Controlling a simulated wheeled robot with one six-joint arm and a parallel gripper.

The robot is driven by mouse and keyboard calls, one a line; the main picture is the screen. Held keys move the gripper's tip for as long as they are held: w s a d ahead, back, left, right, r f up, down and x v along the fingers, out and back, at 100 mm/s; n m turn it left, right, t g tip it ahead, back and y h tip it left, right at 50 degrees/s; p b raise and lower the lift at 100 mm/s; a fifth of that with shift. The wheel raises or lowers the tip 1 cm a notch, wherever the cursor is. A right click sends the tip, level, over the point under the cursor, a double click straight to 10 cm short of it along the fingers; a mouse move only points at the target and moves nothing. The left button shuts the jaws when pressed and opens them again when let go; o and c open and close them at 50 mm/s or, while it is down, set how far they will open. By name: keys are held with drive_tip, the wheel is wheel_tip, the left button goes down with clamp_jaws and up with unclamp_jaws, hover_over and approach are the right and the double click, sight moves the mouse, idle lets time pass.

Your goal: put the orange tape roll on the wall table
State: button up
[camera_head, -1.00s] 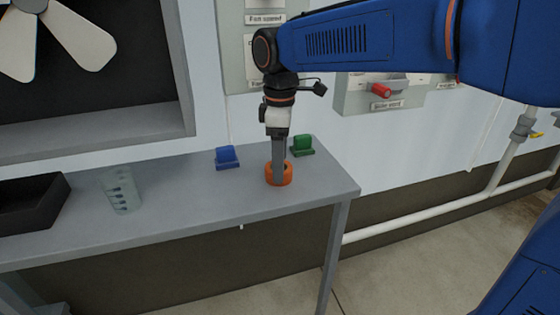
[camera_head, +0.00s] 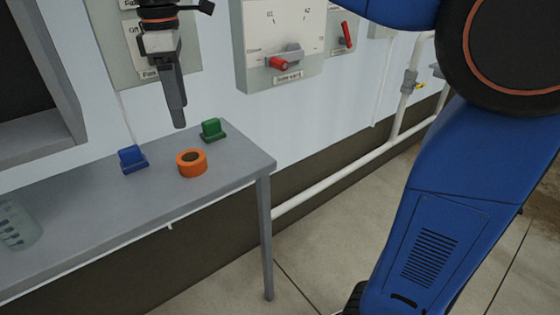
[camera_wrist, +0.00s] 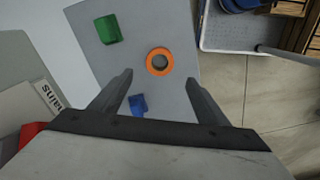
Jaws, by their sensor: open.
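The orange tape roll (camera_head: 191,163) lies flat on the grey wall table (camera_head: 110,208), near its right end. It also shows in the wrist view (camera_wrist: 159,62), with its round hole facing up and nothing touching it. My gripper (camera_head: 178,122) is raised above the table, over and a little behind the roll in the head view. In the wrist view, its two fingers (camera_wrist: 160,80) are spread apart with nothing held between them.
A blue block-like item (camera_head: 132,159) and a green one (camera_head: 212,130) stand on the table close to the roll. A clear beaker (camera_head: 18,225) is at the left. Wall panels with a red-handled switch (camera_head: 280,62) are behind. A white pipe (camera_head: 330,178) runs along the wall.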

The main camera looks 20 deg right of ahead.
drive_tip(key=s+d+f+m+t, duration=0.1)
drive_tip(key=s+d+f+m, duration=0.3)
drive_tip(key=d, duration=0.3)
drive_tip(key=s+d+f+m+t, duration=0.1)
drive_tip(key=s+d+f+m, duration=0.3)
drive_tip(key=d, duration=0.4)
drive_tip(key=s+d+f+m+t, duration=0.1)
drive_tip(key=s+d+f+m, duration=0.35)
drive_tip(key=d, duration=0.25)
drive_tip(key=s+d+f+m+t, duration=0.1)
drive_tip(key=s+d+f+m, duration=0.3)
drive_tip(key=s+f, duration=0.3)
wheel_tip(320, 180, down, 2)
drive_tip(key=shift+d+t, duration=0.4)
drive_tip(key=shift+d, duration=0.35)
drive_tip(key=shift+s, duration=0.1)
drive_tip(key=shift+c, duration=0.4)
